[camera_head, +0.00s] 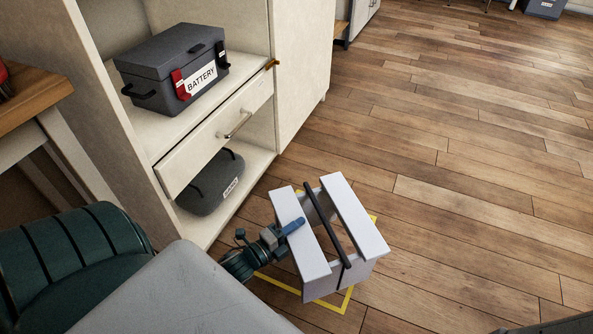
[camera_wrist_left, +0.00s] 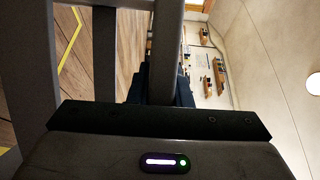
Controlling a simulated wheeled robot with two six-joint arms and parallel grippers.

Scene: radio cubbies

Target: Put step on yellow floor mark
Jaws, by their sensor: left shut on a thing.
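The step (camera_head: 357,217) is a pale grey stool with two top slats and a dark bar between them. It appears in the head view right of the cubby, over the yellow floor mark (camera_head: 344,302). The mark's yellow outline shows around it at the front and right; the rest is hidden. I cannot tell whether the step touches the floor. My left gripper (camera_head: 291,228) is shut on the step at its left side. In the left wrist view, grey step parts (camera_wrist_left: 166,50) fill the near view, with a yellow line (camera_wrist_left: 70,45) on the floor beyond. My right gripper is not in view.
A wooden table (camera_head: 30,98) is at far left. Wood floor (camera_head: 460,150) at right is clear.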

